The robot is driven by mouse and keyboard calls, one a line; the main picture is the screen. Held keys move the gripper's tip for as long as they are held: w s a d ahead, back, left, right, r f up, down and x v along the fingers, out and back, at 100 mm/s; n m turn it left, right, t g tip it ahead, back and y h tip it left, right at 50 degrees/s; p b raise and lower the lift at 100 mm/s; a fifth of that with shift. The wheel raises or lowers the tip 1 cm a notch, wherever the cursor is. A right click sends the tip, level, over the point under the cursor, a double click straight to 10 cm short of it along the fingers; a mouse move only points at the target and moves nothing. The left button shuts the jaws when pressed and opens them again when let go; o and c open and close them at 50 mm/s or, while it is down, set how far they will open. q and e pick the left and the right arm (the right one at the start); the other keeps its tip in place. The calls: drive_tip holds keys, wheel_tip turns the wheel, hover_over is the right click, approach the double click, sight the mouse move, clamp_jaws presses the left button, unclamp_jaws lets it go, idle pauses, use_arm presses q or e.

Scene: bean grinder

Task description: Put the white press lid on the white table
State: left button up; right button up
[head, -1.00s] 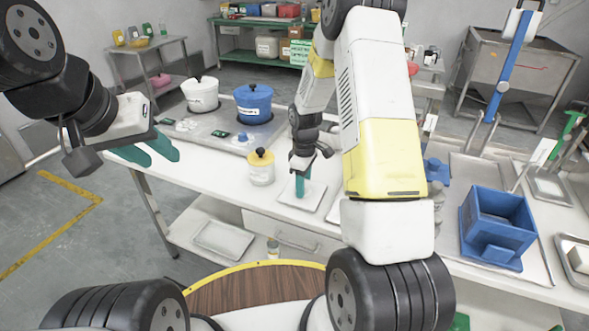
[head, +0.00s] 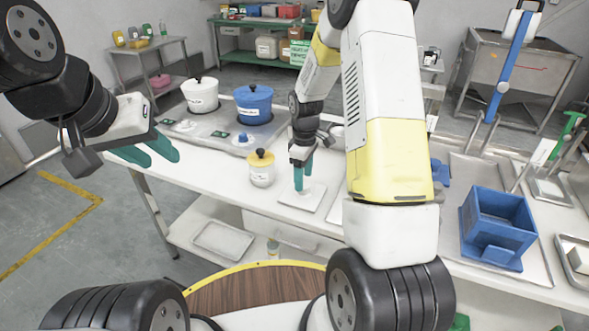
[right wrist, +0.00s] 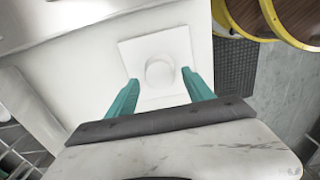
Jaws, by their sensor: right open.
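The white press lid (right wrist: 155,55) is a square white plate with a round knob (right wrist: 160,72). It lies flat on the white table (right wrist: 85,75), and it also shows in the head view (head: 312,202). My right gripper (head: 303,187) points down above the lid. In the right wrist view its teal fingers (right wrist: 161,73) are apart, one on each side of the knob, with gaps to it. My left gripper (head: 163,161) is empty and open, off the table's left end.
A small yellow-lidded white jar (head: 261,176) stands left of the lid. A blue box (head: 497,220) is at the right. My right arm hides some of the table.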

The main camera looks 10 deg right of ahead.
drive_tip(key=s+r+m+t, duration=0.15)
drive_tip(key=s+r, duration=0.25)
drive_tip(key=r, duration=0.7)
drive_tip(key=s+r+m+t, duration=0.1)
drive_tip(key=s+r+m, duration=0.3)
drive_tip(key=r, duration=0.7)
drive_tip(key=s+a+r+m+t+y, duration=0.1)
drive_tip(key=s+r+m+t, duration=0.1)
drive_tip(key=s, duration=0.6)
drive_tip(key=s+a+r+m+t+y, duration=0.1)
drive_tip(key=s+r+m, duration=0.2)
drive_tip(key=s, duration=0.5)
drive_tip(key=shift+s+r+t, duration=0.15)
drive_tip(key=shift+r+t, duration=0.2)
drive_tip(key=shift+r, duration=0.55)
